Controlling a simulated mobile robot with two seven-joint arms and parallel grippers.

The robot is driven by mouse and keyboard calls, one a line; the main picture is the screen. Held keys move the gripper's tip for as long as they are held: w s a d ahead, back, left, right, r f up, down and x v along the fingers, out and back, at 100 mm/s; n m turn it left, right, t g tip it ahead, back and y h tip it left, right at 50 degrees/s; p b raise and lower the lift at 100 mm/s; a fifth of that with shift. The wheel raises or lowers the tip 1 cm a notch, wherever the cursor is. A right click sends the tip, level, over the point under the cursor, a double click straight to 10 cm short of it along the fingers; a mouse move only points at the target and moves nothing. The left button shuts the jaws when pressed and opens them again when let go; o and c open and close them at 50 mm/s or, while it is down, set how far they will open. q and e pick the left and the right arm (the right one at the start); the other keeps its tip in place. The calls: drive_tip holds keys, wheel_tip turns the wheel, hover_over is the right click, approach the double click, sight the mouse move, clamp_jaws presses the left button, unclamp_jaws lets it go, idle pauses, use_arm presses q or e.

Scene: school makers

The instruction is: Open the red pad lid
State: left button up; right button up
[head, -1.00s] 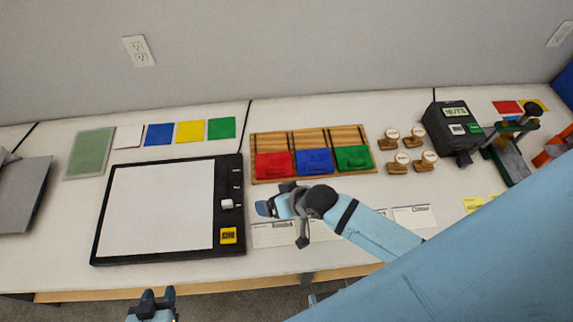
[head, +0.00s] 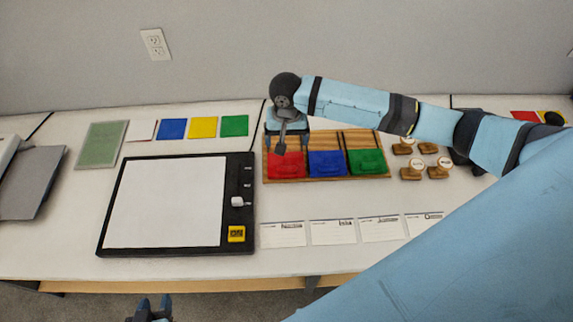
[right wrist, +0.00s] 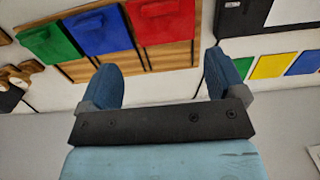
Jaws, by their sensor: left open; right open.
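The red pad lid (head: 287,168) lies at the left end of a row of pads on a wooden board, and it looks shut. Its raised front handle shows in the right wrist view (right wrist: 160,18). My right gripper (head: 287,140) is open and empty, over the back edge of the board behind the red pad. In the right wrist view its two blue fingers (right wrist: 160,68) are spread, with the red pad beyond and between them. I cannot tell whether a finger touches the board. My left gripper (head: 150,308) is open and empty, low in front of the table.
The blue pad (head: 327,164) and green pad (head: 368,162) stand to the right on the board (head: 345,141). A black-framed white panel (head: 165,200) lies left. Paper cards (head: 332,232) lie in front. Wooden stamps (head: 412,172) stand right. My right arm spans the scene's right side.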

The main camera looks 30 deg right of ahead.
sight(287, 167)
wheel_tip(287, 167, down, 13)
drive_tip(key=shift+f+p, duration=0.1)
drive_tip(key=shift+p, duration=0.2)
drive_tip(key=c, duration=1.3)
drive_tip(key=w+d, duration=0.1)
drive_tip(key=w, duration=0.1)
drive_tip(key=w+d, duration=0.1)
drive_tip(key=w, duration=0.1)
drive_tip(key=w+d, duration=0.1)
drive_tip(key=w, duration=0.1)
drive_tip(key=shift+w, duration=0.2)
drive_tip(key=o, duration=1.3)
